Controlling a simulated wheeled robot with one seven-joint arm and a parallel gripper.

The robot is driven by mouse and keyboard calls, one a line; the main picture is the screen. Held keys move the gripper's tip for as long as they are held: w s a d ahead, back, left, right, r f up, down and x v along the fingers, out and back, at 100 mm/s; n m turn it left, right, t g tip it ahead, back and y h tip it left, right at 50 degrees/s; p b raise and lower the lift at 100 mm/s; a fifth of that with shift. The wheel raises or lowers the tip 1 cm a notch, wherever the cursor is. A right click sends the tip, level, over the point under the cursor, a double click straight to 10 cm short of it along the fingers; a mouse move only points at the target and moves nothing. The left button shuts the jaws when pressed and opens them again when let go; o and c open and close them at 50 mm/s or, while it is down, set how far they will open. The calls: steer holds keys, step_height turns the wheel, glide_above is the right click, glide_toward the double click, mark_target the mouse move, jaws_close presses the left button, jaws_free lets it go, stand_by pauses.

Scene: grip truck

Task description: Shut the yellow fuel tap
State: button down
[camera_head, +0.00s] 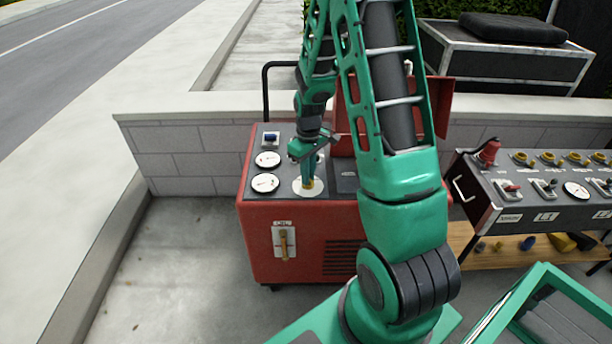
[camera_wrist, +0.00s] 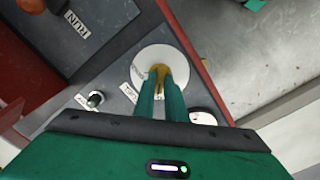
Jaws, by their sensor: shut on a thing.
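The yellow fuel tap (camera_wrist: 159,71) sits on a round white plate (camera_wrist: 163,57) on the top panel of a red machine (camera_head: 300,240). My gripper (camera_head: 309,184) reaches down onto the tap from above. In the wrist view its two green fingers (camera_wrist: 162,95) are shut on the tap, which shows between and just beyond their tips. The fingers hide part of the tap, and labels lie on the plate and beside it, partly covered. I cannot tell which way the tap is turned.
A brass-coloured lever (camera_head: 284,243) is on the machine's front. A raised red lid (camera_head: 440,103) stands behind my arm. A grey control console (camera_head: 540,190) stands to the right, and a low block wall (camera_head: 200,150) runs behind.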

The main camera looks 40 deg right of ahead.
steer(key=shift+w+r, duration=0.1)
steer(key=shift+w, duration=0.2)
steer(key=c, duration=1.8)
jaws_free()
steer(key=shift+s, duration=0.15)
step_height(320, 180, up, 11)
steer(key=shift+f, duration=0.2)
